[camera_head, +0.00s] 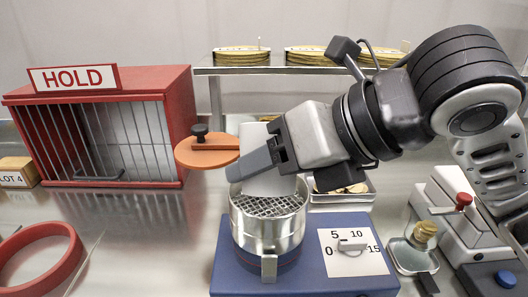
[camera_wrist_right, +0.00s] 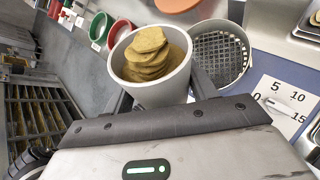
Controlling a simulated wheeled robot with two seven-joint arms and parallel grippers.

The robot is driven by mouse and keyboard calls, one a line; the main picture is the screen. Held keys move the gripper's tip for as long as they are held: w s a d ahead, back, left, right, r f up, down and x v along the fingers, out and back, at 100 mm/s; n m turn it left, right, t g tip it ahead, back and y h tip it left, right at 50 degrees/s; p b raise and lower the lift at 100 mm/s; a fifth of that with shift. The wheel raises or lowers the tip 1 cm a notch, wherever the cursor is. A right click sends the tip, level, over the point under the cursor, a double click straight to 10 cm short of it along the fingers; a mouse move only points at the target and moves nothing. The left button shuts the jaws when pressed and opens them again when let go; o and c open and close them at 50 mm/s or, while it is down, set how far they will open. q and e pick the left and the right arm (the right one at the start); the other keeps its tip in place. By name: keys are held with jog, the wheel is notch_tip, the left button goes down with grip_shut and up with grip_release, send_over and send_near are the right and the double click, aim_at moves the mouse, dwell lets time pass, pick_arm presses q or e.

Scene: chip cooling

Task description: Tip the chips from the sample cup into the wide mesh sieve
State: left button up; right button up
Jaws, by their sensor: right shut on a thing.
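My right gripper (camera_head: 250,165) is shut on the white sample cup (camera_head: 268,185) and holds it over the wide mesh sieve (camera_head: 268,238). In the right wrist view the cup (camera_wrist_right: 150,93) sits between the fingers, with a stack of golden chips (camera_wrist_right: 150,58) inside. The cup looks nearly upright, with a slight tilt at most. The sieve is a round metal rim with a mesh floor. It shows beside the cup in the right wrist view (camera_wrist_right: 222,55), and the mesh I can see is bare. The cup hides part of the sieve in the head view. My left gripper is out of view.
The sieve stands on a blue base (camera_head: 345,280) with a numbered dial. An orange disc (camera_head: 205,152) is close behind the gripper. A red barred HOLD box (camera_head: 185,105) stands left. A tray with chips (camera_head: 345,196) is behind the base. A red ring (camera_head: 62,262) lies front left.

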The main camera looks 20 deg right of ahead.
aim_at(270, 172)
jog(key=p, duration=0.3)
jog(key=shift+s+r+g, duration=0.15)
jog(key=shift+r+g, duration=0.25)
jog(key=shift+w+d+f+m+g+p, duration=0.1)
jog(key=shift+w+f+m+g+p, duration=0.15)
jog(key=shift+f+m+g+p, duration=0.7)
jog(key=shift+w+g+y+p, duration=0.2)
jog(key=shift+g+y+p, duration=0.25)
jog(key=shift+g, duration=0.4)
jog(key=shift+w+d+f+m+g, duration=0.1)
jog(key=shift+w+f+m+g, duration=0.15)
jog(key=shift+f+m+g, duration=0.45)
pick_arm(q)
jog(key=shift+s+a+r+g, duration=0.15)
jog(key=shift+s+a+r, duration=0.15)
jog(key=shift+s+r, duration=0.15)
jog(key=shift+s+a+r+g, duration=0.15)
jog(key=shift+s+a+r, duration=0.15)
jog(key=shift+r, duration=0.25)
pick_arm(e)
jog(key=m+g+y, duration=0.1)
jog(key=g, duration=0.1)
jog(key=w+g+y, duration=0.1)
jog(key=shift+d+f+m+g, duration=0.15)
jog(key=shift+f+m+g, duration=0.05)
jog(key=shift+m+g, duration=0.2)
jog(key=shift+r, duration=0.15)
jog(key=shift+r, duration=2.4)
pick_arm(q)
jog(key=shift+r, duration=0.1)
